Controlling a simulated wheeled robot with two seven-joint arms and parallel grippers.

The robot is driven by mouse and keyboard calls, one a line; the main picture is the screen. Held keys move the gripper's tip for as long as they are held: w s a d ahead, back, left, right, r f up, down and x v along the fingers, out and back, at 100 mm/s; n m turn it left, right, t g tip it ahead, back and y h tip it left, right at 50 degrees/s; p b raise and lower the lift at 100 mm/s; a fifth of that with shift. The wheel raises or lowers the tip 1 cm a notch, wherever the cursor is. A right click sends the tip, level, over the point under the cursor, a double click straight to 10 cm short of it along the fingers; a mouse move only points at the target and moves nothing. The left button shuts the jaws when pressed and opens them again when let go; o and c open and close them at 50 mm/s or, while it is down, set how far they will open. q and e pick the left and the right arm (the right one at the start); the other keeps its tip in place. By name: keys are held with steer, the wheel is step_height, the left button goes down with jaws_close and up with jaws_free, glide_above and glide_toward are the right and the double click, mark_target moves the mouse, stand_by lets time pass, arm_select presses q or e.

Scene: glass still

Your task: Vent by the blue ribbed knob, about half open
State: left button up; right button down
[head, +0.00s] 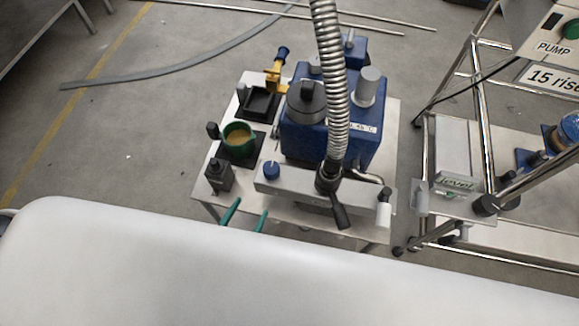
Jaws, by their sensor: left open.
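The blue knob (271,170) sits at the left end of a grey metal bar (300,188) along the near side of the small table. Its ribs are too small to make out, and I cannot tell how far it is turned. My left gripper (246,216) shows as two green fingertips, apart and empty, at the table's near edge. It is below and slightly left of the knob in the picture, not touching it. The rest of it is hidden behind a large white shape. My right gripper is not in view.
A blue pump unit (356,150) stands behind the bar. A ribbed metal hose (329,70) comes down to a black-handled fitting (338,205) right of the knob. A green cup (238,136) and a small black device (219,176) stand at left. A metal frame (424,170) is at right.

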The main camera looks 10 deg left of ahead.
mark_target(267, 175)
arm_select(q)
steer(key=x, duration=0.4)
steer(key=r+x, duration=0.1)
steer(key=x, duration=0.7)
steer(key=shift+w+r+p, duration=0.1)
steer(key=shift+r+p, duration=0.25)
steer(key=shift+p, duration=0.05)
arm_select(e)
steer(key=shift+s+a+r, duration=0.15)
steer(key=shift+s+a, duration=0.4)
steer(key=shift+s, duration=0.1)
arm_select(q)
steer(key=c, duration=1)
steer(key=shift+o, duration=0.2)
